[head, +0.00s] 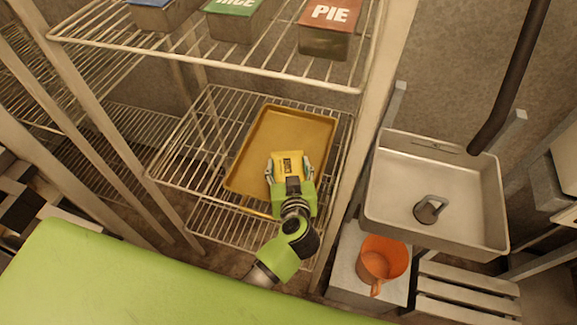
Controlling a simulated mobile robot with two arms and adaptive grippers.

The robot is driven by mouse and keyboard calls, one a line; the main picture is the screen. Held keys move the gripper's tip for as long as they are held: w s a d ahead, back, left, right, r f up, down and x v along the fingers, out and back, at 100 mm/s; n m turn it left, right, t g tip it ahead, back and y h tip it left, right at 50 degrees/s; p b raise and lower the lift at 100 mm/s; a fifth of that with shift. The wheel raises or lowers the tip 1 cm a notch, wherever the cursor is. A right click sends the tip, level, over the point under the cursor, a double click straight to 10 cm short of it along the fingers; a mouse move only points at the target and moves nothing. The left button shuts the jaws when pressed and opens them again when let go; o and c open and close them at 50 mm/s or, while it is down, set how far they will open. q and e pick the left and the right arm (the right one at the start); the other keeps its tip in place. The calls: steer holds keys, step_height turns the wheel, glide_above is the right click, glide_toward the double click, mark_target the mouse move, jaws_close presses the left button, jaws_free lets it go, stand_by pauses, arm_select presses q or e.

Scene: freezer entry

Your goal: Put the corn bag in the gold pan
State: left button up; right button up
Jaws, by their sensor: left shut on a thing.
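The gold pan (262,135) lies on the middle wire shelf in the head view. The yellow corn bag (288,165) is over the near right part of the pan. My left gripper (290,170) is shut on the corn bag, with a finger on each side of it. I cannot tell whether the bag touches the pan's floor or is held just above it. My right gripper is not in view.
The upper wire shelf holds a blue box (160,12), a green box (236,18) and a red PIE box (325,28). A shelf post (375,110) stands right of the pan. Further right are a metal sink (405,170) and an orange pot (383,258).

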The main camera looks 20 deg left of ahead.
arm_select(q)
steer(key=o, duration=1.2)
steer(key=shift+f, duration=0.1)
steer(key=shift+o, duration=0.2)
steer(key=v, duration=1.2)
steer(key=shift+p, duration=0.4)
